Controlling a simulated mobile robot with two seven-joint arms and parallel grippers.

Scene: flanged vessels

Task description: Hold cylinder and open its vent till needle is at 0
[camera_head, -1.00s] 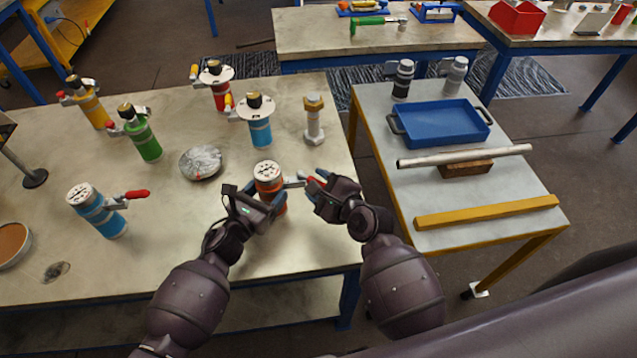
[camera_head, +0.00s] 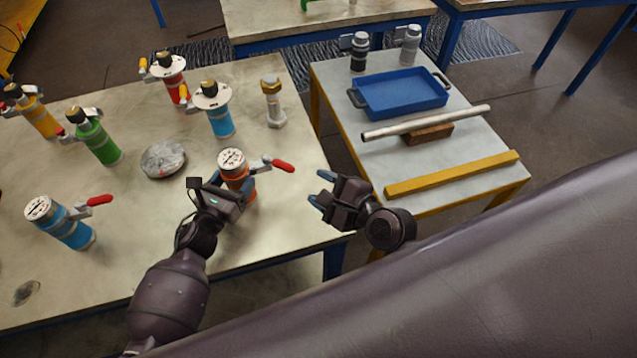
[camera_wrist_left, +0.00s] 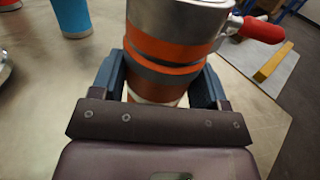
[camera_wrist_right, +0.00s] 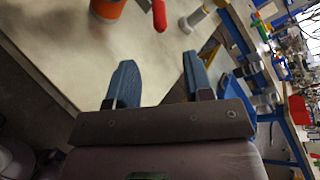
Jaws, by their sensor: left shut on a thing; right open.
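The orange cylinder (camera_head: 236,182) stands upright near the table's front right, with a white gauge (camera_head: 232,160) on top. The gauge's needle is too small to read. Its vent lever, a red handle (camera_head: 283,165), sticks out to the right. My left gripper (camera_head: 238,190) is shut around the cylinder's body; in the left wrist view its fingers press both sides of the orange-banded body (camera_wrist_left: 165,55). My right gripper (camera_head: 322,188) is open and empty, right of the red handle and apart from it. The right wrist view shows the handle (camera_wrist_right: 159,15) beyond the open fingers.
A blue cylinder (camera_head: 62,224) with a gauge and red lever stands at left. A green (camera_head: 100,142), a yellow (camera_head: 38,118), a red (camera_head: 172,80) and another blue vessel (camera_head: 219,118) stand behind. A side table holds a blue tray (camera_head: 402,95).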

